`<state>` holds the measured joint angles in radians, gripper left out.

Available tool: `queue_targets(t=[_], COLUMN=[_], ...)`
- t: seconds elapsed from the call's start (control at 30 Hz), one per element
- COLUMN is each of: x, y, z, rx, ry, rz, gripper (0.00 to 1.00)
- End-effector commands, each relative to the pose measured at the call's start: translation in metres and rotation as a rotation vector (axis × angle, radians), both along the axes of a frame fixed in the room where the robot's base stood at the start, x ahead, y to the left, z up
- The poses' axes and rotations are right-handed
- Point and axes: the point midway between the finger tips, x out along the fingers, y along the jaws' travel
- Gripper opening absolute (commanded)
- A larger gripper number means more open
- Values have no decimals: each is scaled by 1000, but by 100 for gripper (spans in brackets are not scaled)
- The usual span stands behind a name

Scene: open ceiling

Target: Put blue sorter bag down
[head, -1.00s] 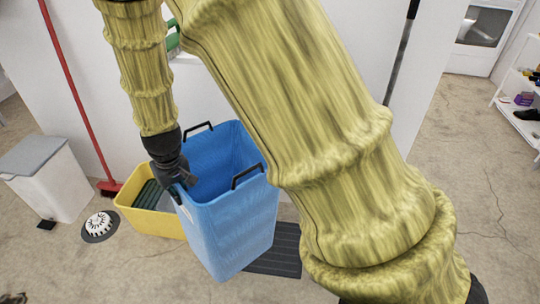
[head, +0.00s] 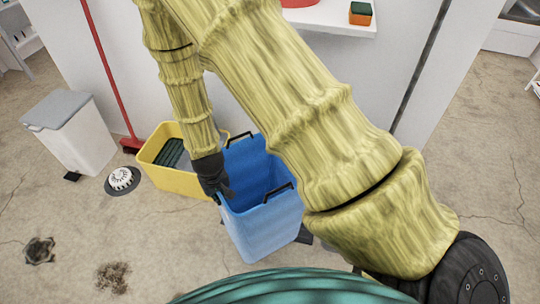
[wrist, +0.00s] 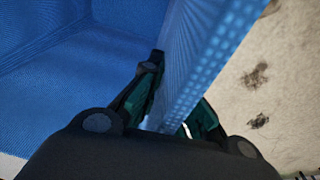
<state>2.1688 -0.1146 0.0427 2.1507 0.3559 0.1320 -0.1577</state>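The blue sorter bag (head: 262,222) is upright, open at the top, with two black handles, and stands in the middle of the head view. Its base looks at or near the floor; I cannot tell if it touches. My gripper (head: 221,193) is at the bag's left rim. In the wrist view my gripper (wrist: 176,92) has one dark green finger inside the bag and one outside, closed on the blue wall (wrist: 207,62). The far fingertips are partly hidden by the wall.
A yellow bin (head: 158,173) stands close to the bag's left. Farther left are a round white-topped device (head: 121,180), a white bin (head: 78,140) and a red broom (head: 108,75). The floor at front left is mostly clear, with dark stains.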

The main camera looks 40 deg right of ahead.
Motion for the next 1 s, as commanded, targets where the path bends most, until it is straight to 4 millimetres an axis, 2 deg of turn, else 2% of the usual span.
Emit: queue_targets(t=[0.17,0.8,1.0], x=[9,80,93], y=[-12,-110,-127], z=[-5,-16,-17], rx=[0,-1,-1], ry=[-1,-2,-1], rz=[-3,-3,-1], gripper=[0,0,0])
